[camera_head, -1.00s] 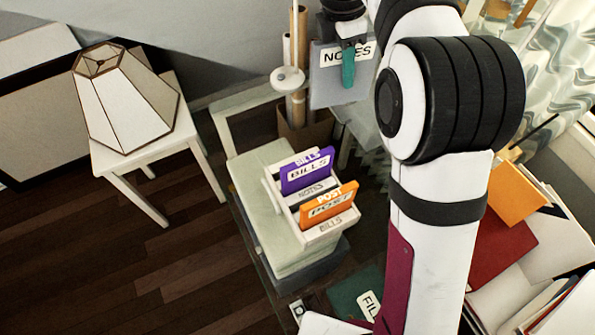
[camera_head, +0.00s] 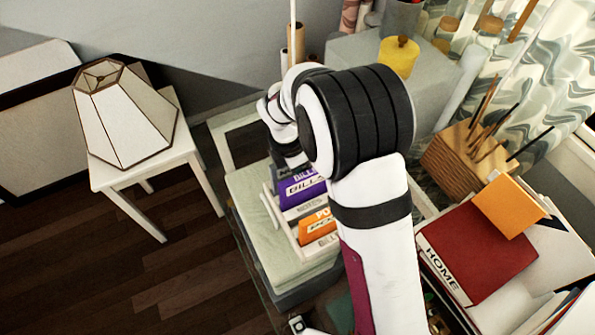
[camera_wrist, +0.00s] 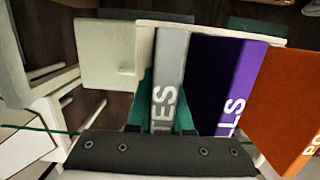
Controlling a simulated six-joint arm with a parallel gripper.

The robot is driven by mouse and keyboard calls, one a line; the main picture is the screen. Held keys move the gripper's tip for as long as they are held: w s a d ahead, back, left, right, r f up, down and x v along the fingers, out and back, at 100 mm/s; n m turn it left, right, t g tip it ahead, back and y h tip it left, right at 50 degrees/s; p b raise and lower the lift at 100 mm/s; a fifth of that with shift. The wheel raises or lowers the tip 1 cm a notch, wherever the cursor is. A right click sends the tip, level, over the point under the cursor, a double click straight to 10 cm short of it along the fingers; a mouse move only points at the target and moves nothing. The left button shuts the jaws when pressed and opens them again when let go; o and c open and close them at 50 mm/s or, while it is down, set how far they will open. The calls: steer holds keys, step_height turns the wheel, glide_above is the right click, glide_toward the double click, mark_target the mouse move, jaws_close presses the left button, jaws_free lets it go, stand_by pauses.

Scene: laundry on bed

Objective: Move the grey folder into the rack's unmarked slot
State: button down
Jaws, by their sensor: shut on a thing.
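My gripper (camera_wrist: 166,100) is shut on the grey folder (camera_wrist: 170,62), teal fingers on either side of it. The folder's "NOTES" edge faces the wrist camera. The folder is at the rear end of the white rack (camera_head: 268,203), beside the purple folder (camera_wrist: 221,78) and close to a pale rack wall (camera_wrist: 145,45). How deep it sits in the slot cannot be told. In the head view my arm hides most of the gripper and the grey folder. The orange folder (camera_head: 318,226) stands towards the rack's front.
The rack stands on a pale green stack (camera_head: 250,185). A lamp (camera_head: 125,115) on a white side table (camera_head: 135,185) is to the left. A red folder (camera_head: 480,250) and papers lie at the right, near a wooden block (camera_head: 465,152) holding dark sticks.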

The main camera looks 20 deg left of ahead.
steer(key=c, duration=0.8)
jaws_free()
steer(key=shift+f, duration=0.1)
steer(key=shift+c, duration=0.2)
